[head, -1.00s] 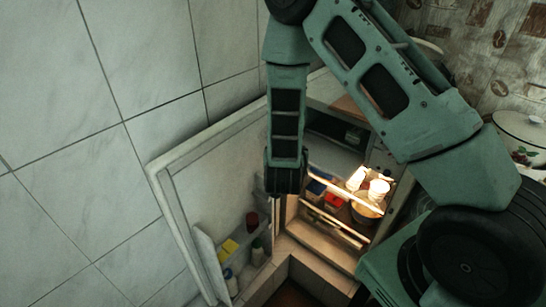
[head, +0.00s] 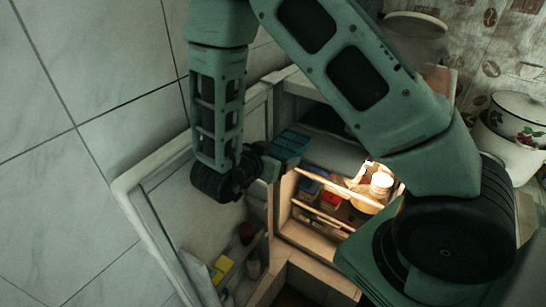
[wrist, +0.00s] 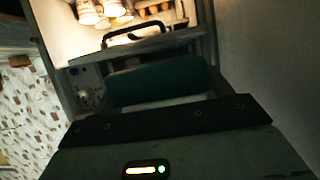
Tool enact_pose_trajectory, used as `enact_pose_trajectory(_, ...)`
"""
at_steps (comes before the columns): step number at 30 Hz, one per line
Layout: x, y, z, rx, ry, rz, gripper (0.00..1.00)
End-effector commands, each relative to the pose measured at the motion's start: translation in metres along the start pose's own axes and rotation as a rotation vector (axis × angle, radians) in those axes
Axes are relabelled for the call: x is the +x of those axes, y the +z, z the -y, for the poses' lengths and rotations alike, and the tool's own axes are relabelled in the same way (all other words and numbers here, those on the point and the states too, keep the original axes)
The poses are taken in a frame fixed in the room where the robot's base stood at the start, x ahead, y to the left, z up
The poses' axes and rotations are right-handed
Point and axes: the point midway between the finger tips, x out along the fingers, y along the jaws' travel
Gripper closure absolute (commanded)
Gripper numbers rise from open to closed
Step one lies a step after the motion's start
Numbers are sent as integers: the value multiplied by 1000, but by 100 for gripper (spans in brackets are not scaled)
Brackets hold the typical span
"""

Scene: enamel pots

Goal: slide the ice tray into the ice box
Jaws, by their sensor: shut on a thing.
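The ice tray (head: 291,142) is a small teal block, held in front of the open fridge at about the height of its top compartment. My gripper (head: 270,165) is shut on it, with the tray sticking out to the right of the jaws. In the wrist view the tray (wrist: 158,85) fills the space between the fingers. The ice box (head: 328,122) looks like the dark opening at the top of the fridge. The tray appears outside it, near its left side; the exact gap cannot be told. My arm hides part of the opening.
The fridge door (head: 150,190) stands open at the left, with bottles and a yellow packet (head: 222,267) on its shelf. Lit shelves below hold white cups (head: 381,184) and red and blue packets. An enamel pot (head: 518,118) stands at the right.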

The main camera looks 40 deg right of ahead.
Motion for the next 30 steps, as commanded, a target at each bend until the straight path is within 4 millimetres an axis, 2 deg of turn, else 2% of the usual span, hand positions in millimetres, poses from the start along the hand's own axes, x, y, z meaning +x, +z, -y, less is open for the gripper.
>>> enact_pose_trajectory(30, 68, -12, 0, 1, 1, -2, 52)
